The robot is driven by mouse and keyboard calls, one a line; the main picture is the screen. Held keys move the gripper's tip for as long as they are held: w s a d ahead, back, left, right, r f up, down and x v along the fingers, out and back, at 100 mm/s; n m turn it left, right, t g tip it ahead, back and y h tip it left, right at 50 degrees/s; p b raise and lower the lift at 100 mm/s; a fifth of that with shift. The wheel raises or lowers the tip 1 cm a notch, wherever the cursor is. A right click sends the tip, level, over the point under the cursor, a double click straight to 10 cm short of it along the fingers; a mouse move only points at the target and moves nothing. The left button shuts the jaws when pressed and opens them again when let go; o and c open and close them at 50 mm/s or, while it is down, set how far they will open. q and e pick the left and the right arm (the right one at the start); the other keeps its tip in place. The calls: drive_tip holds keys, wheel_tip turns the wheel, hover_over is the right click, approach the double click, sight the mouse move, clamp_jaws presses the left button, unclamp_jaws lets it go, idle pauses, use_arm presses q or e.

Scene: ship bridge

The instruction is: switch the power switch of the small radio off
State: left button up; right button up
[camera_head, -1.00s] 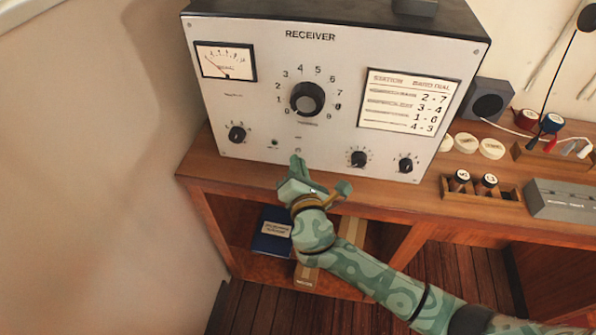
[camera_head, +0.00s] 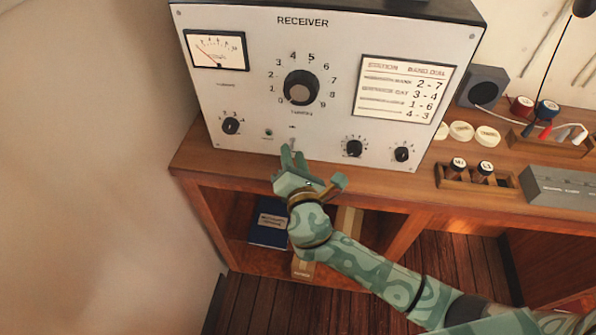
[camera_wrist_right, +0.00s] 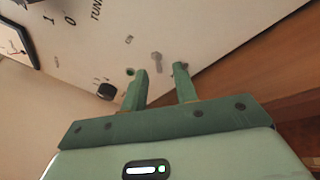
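The grey receiver (camera_head: 230,95) stands on the wooden desk and fills the upper middle of the head view. A small metal toggle switch (camera_head: 291,143) sits low on its front panel under a tiny label. The switch also shows in the right wrist view (camera_wrist_right: 156,60), just beyond the fingertips. My right gripper (camera_head: 293,155) is in front of the panel, just below the switch. In the right wrist view its two fingers (camera_wrist_right: 160,72) are apart with nothing between them. I cannot tell whether a finger touches the panel. My left gripper is out of view.
A green indicator (camera_head: 268,133) and black knobs (camera_head: 354,147) flank the switch. A dark speaker box (camera_head: 484,86), a rack with bottle-like pieces (camera_head: 461,172) and a grey case (camera_head: 560,188) stand to the right. A shelf with a blue book (camera_head: 268,225) is below.

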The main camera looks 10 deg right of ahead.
drive_tip(key=s, duration=1.6)
drive_tip(key=shift+d+r, duration=0.25)
